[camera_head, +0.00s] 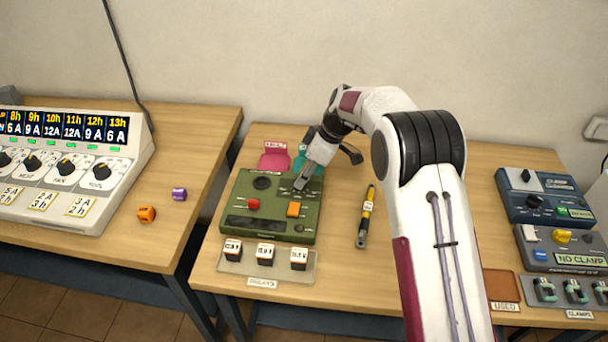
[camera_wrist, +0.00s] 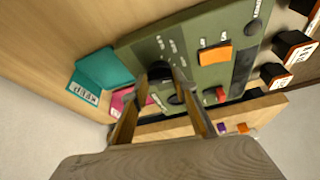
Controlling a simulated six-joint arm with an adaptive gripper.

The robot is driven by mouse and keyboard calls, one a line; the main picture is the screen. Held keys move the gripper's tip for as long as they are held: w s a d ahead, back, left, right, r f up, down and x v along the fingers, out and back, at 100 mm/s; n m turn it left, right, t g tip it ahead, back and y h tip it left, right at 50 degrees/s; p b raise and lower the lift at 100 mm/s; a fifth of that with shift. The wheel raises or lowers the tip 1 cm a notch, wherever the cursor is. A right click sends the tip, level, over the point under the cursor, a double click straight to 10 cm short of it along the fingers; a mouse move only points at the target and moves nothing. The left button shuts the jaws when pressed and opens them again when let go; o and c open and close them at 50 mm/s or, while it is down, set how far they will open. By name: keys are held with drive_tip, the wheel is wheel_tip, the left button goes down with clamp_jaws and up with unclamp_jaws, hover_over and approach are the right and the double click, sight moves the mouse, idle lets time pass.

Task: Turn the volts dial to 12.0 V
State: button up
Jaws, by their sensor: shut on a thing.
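A green tester box (camera_head: 280,232) sits on the middle table, with an orange switch (camera_head: 293,210), a red button (camera_head: 253,204) and a dark display strip (camera_head: 250,222) whose reading I cannot make out. My gripper (camera_head: 303,184) points down at its back right part. In the wrist view, my gripper (camera_wrist: 163,82) is shut on a black dial (camera_wrist: 160,70), with a finger on either side. White scale marks lie beside this dial, too small to read. The head view hides the dial behind my gripper. A second round black part (camera_head: 262,182) is at the box's back left.
Blue (camera_head: 540,205) and grey devices stand far right. A white control console (camera_head: 125,160) is on the left table.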

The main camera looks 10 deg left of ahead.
drive_tip(key=shift+n, duration=0.3)
drive_tip(key=o, duration=1.1)
drive_tip(key=shift+r, duration=0.1)
drive_tip(key=shift+d+r, duration=0.25)
drive_tip(key=shift+r, duration=0.15)
drive_tip(key=d, duration=0.4)
drive_tip(key=s+d, duration=0.1)
drive_tip(key=d, duration=0.7)
drive_tip(key=shift+s, duration=0.3)
